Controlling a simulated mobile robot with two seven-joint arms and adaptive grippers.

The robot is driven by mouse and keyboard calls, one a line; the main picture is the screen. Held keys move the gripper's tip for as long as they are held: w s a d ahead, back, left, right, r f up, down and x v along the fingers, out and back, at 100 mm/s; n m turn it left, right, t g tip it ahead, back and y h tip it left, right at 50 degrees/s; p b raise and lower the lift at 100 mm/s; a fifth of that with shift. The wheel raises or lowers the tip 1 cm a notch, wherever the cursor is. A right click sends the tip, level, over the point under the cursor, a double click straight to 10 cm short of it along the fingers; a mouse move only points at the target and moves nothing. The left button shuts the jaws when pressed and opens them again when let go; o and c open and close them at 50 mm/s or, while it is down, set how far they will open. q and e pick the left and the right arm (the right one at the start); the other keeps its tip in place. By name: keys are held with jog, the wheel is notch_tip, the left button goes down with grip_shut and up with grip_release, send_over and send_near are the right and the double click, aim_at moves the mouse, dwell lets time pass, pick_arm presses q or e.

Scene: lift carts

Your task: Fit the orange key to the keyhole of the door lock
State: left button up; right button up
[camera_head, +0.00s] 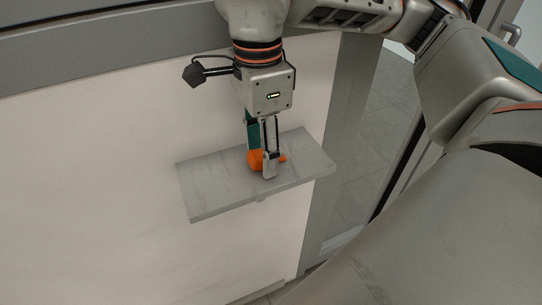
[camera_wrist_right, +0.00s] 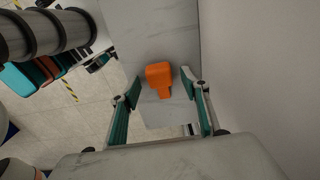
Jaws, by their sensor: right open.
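The orange key (camera_head: 255,158) lies on a small grey shelf (camera_head: 205,192) fixed to the pale wall in the head view. My right gripper (camera_head: 262,168) points down over it, with its fingers on either side of the key. In the right wrist view the key (camera_wrist_right: 159,76) sits between the two spread fingers (camera_wrist_right: 160,88), with gaps visible on both sides. The jaws are open and do not grip it. The keyhole of the door lock is not visible. My left gripper is not in view.
The shelf is bare around the key. The pale wall (camera_head: 90,170) stands close behind the gripper. A glass panel and a door handle (camera_head: 512,32) show at the upper right. Tiled floor (camera_wrist_right: 85,110) lies below the shelf.

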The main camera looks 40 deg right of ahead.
jog(key=c, duration=1.2)
jog(key=shift+r, duration=0.1)
